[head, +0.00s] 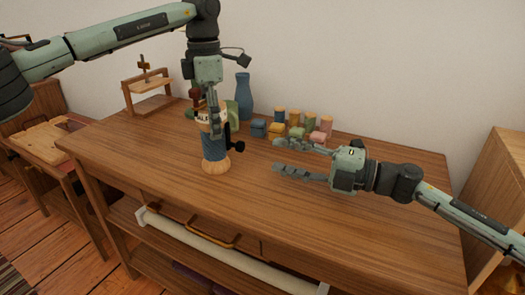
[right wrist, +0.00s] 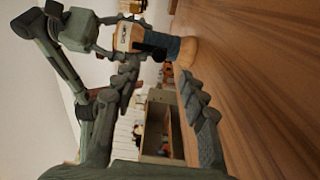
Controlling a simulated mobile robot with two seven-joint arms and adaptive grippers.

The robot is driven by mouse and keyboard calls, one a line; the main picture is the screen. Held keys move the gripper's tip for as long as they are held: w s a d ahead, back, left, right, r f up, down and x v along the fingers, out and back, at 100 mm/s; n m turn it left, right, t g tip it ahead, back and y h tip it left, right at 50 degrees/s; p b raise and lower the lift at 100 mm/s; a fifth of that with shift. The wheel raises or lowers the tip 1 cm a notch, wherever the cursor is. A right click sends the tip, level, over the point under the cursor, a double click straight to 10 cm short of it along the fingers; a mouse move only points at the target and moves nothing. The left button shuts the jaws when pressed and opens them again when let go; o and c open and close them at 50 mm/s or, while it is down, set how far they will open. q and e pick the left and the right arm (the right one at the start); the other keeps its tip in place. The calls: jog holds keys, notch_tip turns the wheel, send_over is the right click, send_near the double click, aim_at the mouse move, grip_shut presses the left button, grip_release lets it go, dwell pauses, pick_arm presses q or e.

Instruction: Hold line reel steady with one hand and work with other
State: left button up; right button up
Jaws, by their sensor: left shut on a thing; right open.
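The line reel (head: 214,148) stands upright on the wooden workbench (head: 330,215). It has a blue line-wound body, a pale wooden foot, a lettered wooden top and a dark knob on its right side. My left gripper (head: 215,122) comes down from above and is shut on the reel's upper part, hiding some of it. My right gripper (head: 292,157) is open and empty, to the right of the reel and apart from it, low over the bench. In the right wrist view the reel (right wrist: 165,47) shows beyond the open fingers (right wrist: 160,72).
Behind the reel stand a blue vase (head: 244,96) and several small coloured jars or blocks (head: 296,130). A wooden press-like stand (head: 150,92) is at the back left. The bench front and right side are clear. A wooden cabinet (head: 500,190) stands at right.

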jog(key=shift+v, duration=1.4)
pick_arm(q)
jog(key=o, duration=1.5)
